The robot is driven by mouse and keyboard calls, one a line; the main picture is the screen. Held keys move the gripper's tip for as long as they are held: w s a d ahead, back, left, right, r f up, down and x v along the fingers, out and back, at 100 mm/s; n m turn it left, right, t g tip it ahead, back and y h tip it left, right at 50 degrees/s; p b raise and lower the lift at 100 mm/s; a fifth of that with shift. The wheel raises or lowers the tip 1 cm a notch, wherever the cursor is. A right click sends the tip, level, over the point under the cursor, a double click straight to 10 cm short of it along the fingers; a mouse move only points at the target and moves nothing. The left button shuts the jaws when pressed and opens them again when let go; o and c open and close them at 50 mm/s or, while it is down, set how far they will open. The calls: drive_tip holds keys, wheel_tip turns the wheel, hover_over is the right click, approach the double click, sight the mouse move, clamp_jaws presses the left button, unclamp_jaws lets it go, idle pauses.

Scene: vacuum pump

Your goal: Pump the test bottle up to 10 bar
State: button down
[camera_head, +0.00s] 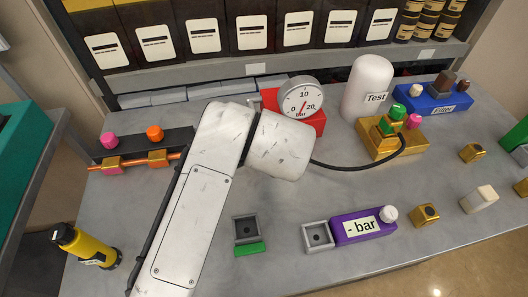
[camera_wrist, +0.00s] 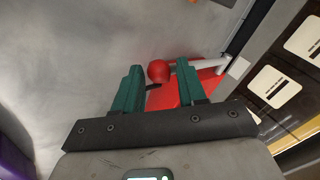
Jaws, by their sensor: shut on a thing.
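The pump (camera_head: 314,123) is a red box at the back middle of the bench, partly hidden behind my arm. Its round white gauge (camera_head: 301,97) is marked 0, 10 and 20 bar; the short red needle is too small to read surely. The white test bottle (camera_head: 366,85), labelled "Test", stands upright right of it, behind a brass valve block (camera_head: 393,138) with green and pink knobs. In the wrist view, my gripper's green fingers (camera_wrist: 158,86) are shut on a red ball knob (camera_wrist: 158,71) above the red pump base (camera_wrist: 184,91). My arm hides the gripper in the head view.
A black cable runs from the pump side to the valve block. A blue "Filter" block (camera_head: 436,101), a purple "- bar" block (camera_head: 364,226), a yellow bottle (camera_head: 85,246) and a copper pipe with pink and orange knobs (camera_head: 154,133) stand around.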

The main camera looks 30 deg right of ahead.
drive_tip(key=shift+a+f+b, duration=0.15)
drive_tip(key=shift+f+b, duration=0.3)
drive_tip(key=shift+f, duration=0.1)
drive_tip(key=c, duration=0.7)
unclamp_jaws()
drive_tip(key=shift+o, duration=0.2)
drive_tip(key=shift+r, duration=0.2)
drive_tip(key=shift+s+r+t, duration=0.2)
drive_tip(key=shift+r+t, duration=0.05)
drive_tip(key=shift+t, duration=0.05)
drive_tip(key=v, duration=1)
drive_tip(key=shift+a+f, duration=0.1)
